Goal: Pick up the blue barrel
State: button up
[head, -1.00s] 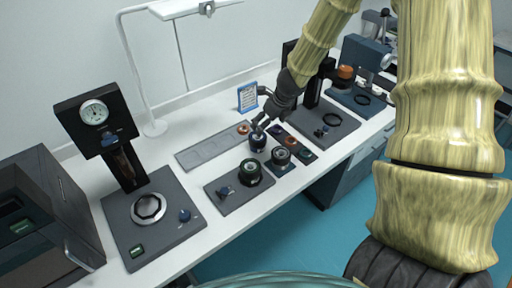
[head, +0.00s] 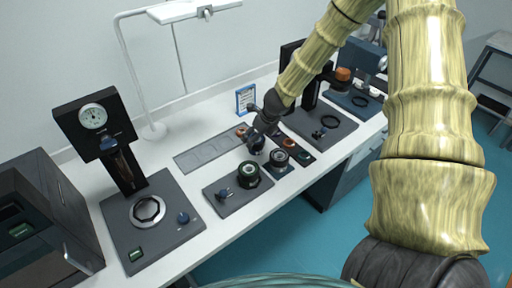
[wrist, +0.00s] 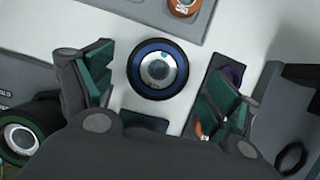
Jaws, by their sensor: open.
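The blue barrel (wrist: 158,69) is a short dark cylinder with a blue ring and a glassy, silvery centre. In the wrist view it stands just ahead of and between the two spread fingers, with white table around it. My gripper (wrist: 154,90) is open and empty, with green pads on its fingers. In the head view my gripper (head: 259,140) is low over the table, right at the barrel (head: 255,152), and partly hides it. I cannot tell whether the fingers touch the barrel.
A green-ringed barrel (head: 248,172) stands on a grey plate to the left. Another dark barrel (head: 278,158) stands close on the right. A grey slotted tray (head: 205,152) lies behind, with an orange-ringed part (head: 241,131) at its end. A gauge stand (head: 93,115) is at the far left.

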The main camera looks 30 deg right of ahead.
jog(key=shift+x, duration=1.3)
jog(key=shift+c, duration=0.3)
jog(key=c, duration=1.1)
jog(key=shift+r, duration=0.1)
jog(key=shift+c, duration=0.2)
notch_tip(320, 180, up, 9)
jog(key=shift+p, duration=0.45)
jog(key=shift+a+r, duration=0.1)
jog(key=shift+r, duration=0.25)
jog(key=shift+a, duration=0.1)
